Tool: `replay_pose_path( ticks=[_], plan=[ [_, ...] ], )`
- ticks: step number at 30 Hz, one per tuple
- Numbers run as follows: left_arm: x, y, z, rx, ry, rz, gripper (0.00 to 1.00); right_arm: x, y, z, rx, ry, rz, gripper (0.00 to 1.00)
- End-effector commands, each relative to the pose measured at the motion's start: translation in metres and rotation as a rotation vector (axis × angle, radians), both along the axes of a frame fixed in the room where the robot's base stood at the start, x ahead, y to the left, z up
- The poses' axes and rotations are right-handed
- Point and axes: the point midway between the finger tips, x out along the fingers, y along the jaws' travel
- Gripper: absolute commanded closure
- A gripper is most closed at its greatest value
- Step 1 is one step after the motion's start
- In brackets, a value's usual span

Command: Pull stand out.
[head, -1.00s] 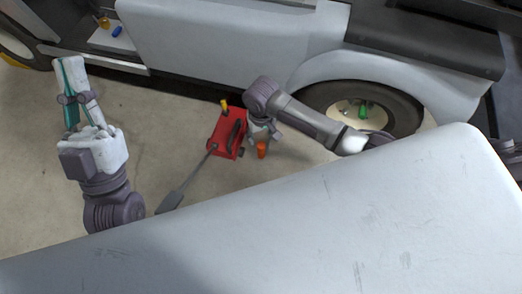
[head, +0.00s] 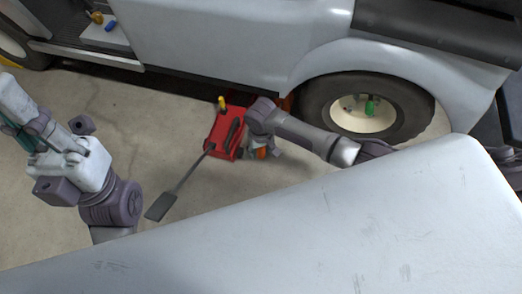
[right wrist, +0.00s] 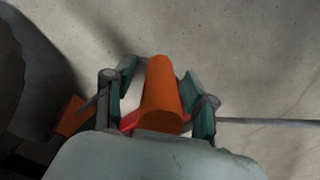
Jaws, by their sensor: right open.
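An orange post (right wrist: 160,92), which looks like part of the stand, is between the spread fingers of my right gripper (right wrist: 159,76) in the right wrist view. The fingers are on both sides of it with gaps showing. In the head view only a small orange piece (head: 261,153) shows at my right gripper (head: 264,147); my wrist hides the rest. Another orange part (right wrist: 76,116) is near the dark tyre in the right wrist view. My left gripper (head: 22,128) is raised at the left edge, away from the stand; its finger opening is unclear.
A large pale panel (head: 330,225) fills the foreground. Floor is free at left.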

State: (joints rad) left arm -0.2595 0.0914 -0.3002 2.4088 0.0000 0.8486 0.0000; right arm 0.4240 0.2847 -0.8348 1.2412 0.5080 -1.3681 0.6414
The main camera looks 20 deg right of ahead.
Motion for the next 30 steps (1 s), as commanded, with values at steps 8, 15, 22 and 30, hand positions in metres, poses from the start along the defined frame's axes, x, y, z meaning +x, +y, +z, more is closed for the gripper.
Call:
replay_pose_path(
  ticks=[8, 15, 22, 30],
  plan=[
    [0.0001, 0.0, 0.0007, 0.0, 0.0, 0.0, 1.0, 0.0002, 0.0002, 0.0005, 0.0, 0.0, 0.0, 0.54],
    [0.0001, -0.0001, 0.0006, 0.0, 0.0, 0.0, 1.0, 0.0002, 0.0001, 0.0005, 0.0, 0.0, 0.0, 0.94],
    [-0.0001, -0.0002, 0.0006, 0.0, 0.001, -0.001, 1.0, 0.0002, 0.0, 0.0005, 0.0, 0.0, 0.0, 1.0],
    [-0.0028, 0.0011, 0.0043, -0.005, 0.012, -0.001, 1.0, -0.0065, 0.0043, 0.0035, 0.001, 0.004, 0.0, 1.0]
  ],
)
